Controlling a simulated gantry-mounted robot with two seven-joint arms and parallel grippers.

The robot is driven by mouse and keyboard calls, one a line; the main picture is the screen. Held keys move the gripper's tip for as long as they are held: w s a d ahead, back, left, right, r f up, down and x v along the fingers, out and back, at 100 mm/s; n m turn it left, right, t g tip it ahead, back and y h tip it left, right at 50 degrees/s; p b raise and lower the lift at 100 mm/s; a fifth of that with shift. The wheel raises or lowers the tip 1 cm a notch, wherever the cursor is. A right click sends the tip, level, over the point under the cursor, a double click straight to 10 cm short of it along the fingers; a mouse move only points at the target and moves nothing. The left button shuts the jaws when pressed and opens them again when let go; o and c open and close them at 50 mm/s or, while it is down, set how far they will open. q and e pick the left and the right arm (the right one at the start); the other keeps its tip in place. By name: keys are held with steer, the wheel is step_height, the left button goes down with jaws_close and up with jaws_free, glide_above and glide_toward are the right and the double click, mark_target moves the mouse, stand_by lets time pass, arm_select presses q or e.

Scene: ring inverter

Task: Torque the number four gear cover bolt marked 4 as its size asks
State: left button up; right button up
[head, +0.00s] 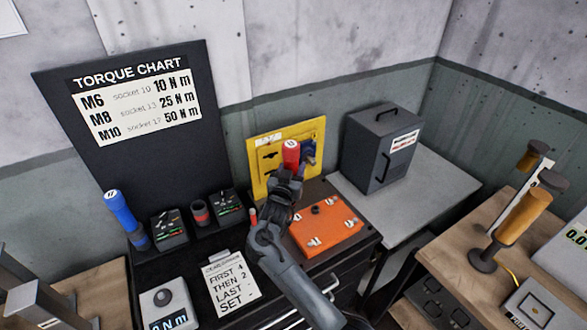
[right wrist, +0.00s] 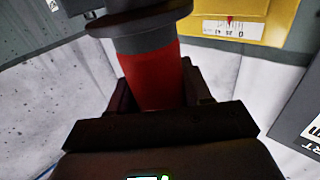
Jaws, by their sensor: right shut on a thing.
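The orange gear cover (head: 335,232) lies on the dark bench, with several small white number marks and bolts near its corners. The numbers are too small to tell apart surely. My right gripper (head: 287,180) is shut on a red-handled tool (head: 291,153), held up behind the cover, in front of the yellow panel. In the right wrist view the red handle (right wrist: 154,80) sits between the fingers, with a dark collar above it. The tool's lower end is hidden. A blue-handled tool (head: 119,208) stands at the left. The torque chart (head: 135,105) reads M6 10, M8 25, M10 50 N m. My left gripper is not in view.
The yellow panel (head: 257,148) stands behind the cover. Dark trays (head: 168,230) and a note (head: 229,286) reading "first 4, then 2, last, set" lie left of my arm. An N m readout box (head: 168,303) is at the front left. A grey cabinet (head: 381,148) stands right.

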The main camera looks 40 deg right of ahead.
steer(key=shift+r, duration=0.2)
steer(key=shift+f+b, duration=1.65)
steer(key=shift+f, duration=1.6)
steer(key=shift+w, duration=0.1)
